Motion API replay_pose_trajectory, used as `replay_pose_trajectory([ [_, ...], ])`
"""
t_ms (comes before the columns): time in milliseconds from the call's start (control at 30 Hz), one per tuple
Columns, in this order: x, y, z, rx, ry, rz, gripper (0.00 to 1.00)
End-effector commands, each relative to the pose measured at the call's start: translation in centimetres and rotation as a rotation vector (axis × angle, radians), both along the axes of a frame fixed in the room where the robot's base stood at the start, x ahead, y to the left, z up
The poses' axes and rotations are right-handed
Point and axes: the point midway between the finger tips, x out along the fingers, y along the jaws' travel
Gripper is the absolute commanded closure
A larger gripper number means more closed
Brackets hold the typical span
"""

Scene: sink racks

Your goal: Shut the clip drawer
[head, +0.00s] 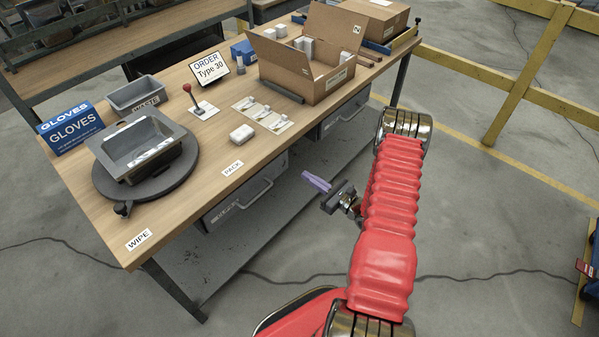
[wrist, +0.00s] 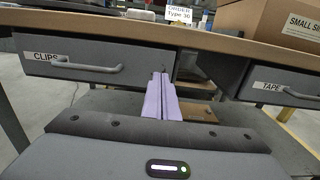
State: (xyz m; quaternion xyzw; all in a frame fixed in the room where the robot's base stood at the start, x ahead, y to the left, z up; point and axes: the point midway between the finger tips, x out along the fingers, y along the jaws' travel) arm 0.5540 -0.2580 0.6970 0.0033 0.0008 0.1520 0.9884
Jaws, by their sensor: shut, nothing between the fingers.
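The clip drawer (wrist: 135,58) is a grey drawer labelled CLIPS with a bar handle (wrist: 88,67), under the bench top at the left of the wrist view. In the head view the clip drawer (head: 222,211) hangs below the bench's front edge, near the PACK label. Its inside is hidden, and I cannot tell how far out it stands. My gripper (head: 316,181) is in front of the bench, to the right of the drawer's handle. Its purple fingers (wrist: 161,96) are shut and empty, pointing toward the bench and apart from the drawer.
A second drawer (wrist: 285,85), labelled TAPE, is at the right. The wooden bench top (head: 205,155) overhangs both drawers. It carries a turntable with a grey tray (head: 140,150), an open carton (head: 300,65) and small parts. The floor before the bench is clear apart from a cable.

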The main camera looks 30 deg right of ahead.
Motion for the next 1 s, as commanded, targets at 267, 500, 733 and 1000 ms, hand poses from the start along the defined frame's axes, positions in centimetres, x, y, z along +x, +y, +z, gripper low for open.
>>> replay_pose_trajectory([
  [267, -3.3, -1.1, 0.0, 0.001, 0.0, -0.001, 1.0],
  [500, -3.7, -1.1, 0.0, 0.001, 0.0, 0.0, 1.0],
  [733, -3.7, -1.1, 0.0, 0.001, 0.0, 0.0, 1.0],
  [1000, -3.7, -1.1, -0.3, -0.002, 0.011, 0.001, 1.0],
])
